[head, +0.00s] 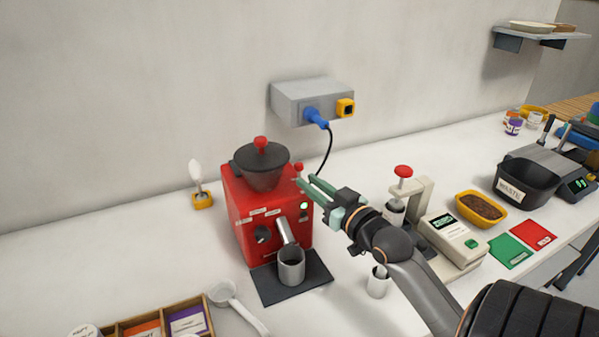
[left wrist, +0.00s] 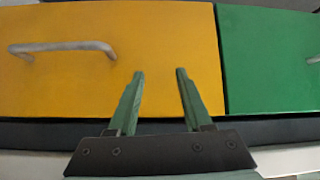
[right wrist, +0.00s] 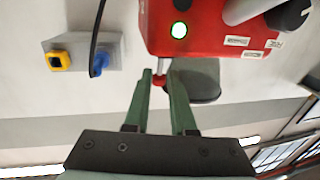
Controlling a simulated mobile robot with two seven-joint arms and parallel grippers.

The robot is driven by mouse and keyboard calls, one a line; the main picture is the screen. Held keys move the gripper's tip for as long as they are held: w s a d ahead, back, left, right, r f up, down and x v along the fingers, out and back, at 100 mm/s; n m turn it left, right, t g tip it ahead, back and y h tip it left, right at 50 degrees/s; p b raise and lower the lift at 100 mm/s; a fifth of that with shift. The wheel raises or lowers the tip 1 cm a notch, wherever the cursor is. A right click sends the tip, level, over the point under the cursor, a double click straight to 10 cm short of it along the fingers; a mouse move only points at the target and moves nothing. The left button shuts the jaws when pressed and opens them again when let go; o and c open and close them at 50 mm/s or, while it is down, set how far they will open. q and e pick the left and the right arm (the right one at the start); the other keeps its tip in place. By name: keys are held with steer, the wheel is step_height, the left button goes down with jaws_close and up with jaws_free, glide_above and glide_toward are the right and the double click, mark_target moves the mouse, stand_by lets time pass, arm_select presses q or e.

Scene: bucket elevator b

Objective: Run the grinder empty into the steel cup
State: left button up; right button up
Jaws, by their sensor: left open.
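The red grinder (head: 268,215) stands upright against the wall, with a dark lidded hopper (head: 262,168) on top. A green lamp (head: 304,206) on its front is lit; it also shows in the right wrist view (right wrist: 179,30). The steel cup (head: 291,265) stands under the spout on a dark mat (head: 262,290); its inside is not clear. My right gripper (head: 305,182) is beside the grinder's upper right, fingers partly apart, near a small red-knobbed lever (head: 298,168). That knob shows between the fingers in the right wrist view (right wrist: 160,81); contact is unclear. My left gripper (left wrist: 158,75) is open and empty before a yellow drawer (left wrist: 110,85).
A blue plug (head: 313,116) in the wall box (head: 298,100) feeds a black cord behind the grinder. A white scoop (head: 228,297) and wooden tray (head: 125,331) are in front left.

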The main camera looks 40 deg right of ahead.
mark_target(300, 175)
steer(key=shift+w+d, duration=0.15)
steer(key=shift+w, duration=1)
steer(key=shift+w+d, duration=0.1)
steer(key=shift+w, duration=1)
steer(key=shift+c, duration=0.2)
jaws_close()
